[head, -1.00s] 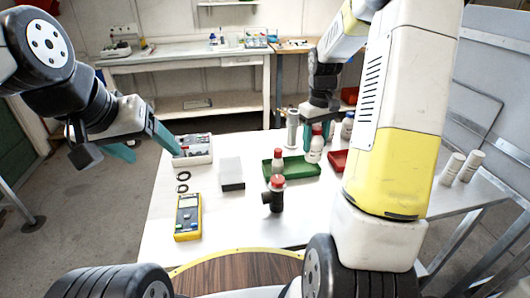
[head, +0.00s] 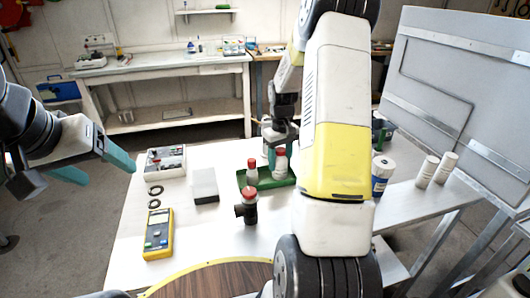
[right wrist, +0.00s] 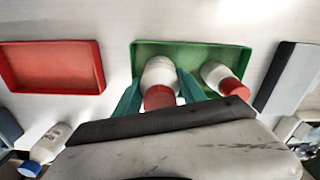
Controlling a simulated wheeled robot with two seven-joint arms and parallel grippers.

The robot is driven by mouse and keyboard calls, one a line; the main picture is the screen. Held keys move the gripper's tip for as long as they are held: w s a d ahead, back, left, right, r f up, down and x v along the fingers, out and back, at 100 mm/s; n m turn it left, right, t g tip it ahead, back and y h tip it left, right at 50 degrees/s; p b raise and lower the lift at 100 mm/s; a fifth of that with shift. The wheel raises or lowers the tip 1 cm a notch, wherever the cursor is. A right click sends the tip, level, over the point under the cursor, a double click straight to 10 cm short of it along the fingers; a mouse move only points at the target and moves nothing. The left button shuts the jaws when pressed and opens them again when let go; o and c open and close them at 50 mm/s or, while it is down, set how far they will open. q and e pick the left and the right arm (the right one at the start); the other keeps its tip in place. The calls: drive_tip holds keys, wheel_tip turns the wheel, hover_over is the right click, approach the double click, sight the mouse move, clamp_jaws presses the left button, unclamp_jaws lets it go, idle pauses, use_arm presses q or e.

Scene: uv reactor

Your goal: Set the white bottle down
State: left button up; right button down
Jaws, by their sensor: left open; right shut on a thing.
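The white bottle (head: 281,166) with a red cap is between the fingers of my right gripper (head: 272,158), which is shut on it. In the right wrist view the bottle (right wrist: 160,74) is upright over the green tray (right wrist: 208,48), between the teal fingers (right wrist: 160,92). I cannot tell whether its base touches the tray floor. In the head view it is at the right part of the green tray (head: 262,187). A second red-capped bottle (head: 252,174) stands in the same tray, to the left. My left gripper (head: 96,170) is open and empty, left of the table.
A red tray (right wrist: 50,68) lies beside the green one, hidden behind my right arm in the head view. White containers (head: 436,170) stand at right.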

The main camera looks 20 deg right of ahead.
drive_tip(key=shift+f, duration=0.2)
drive_tip(key=c, duration=0.7)
unclamp_jaws()
drive_tip(key=shift+o, duration=0.2)
wheel_tip(320, 180, up, 12)
drive_tip(key=shift+r, duration=0.15)
drive_tip(key=s+a+r+t, duration=0.2)
drive_tip(key=s+a+r, duration=0.2)
drive_tip(key=s, duration=0.4)
drive_tip(key=s+a+r+m+t+y, duration=0.1)
drive_tip(key=s+a+r, duration=0.3)
drive_tip(key=s, duration=0.4)
drive_tip(key=s+a+r+t+y, duration=0.1)
drive_tip(key=s+a+r+t, duration=0.2)
drive_tip(key=s+a, duration=0.3)
drive_tip(key=shift+s+a+r+m, duration=0.4)
drive_tip(key=shift+s+r, duration=0.35)
drive_tip(key=shift+s, duration=0.15)
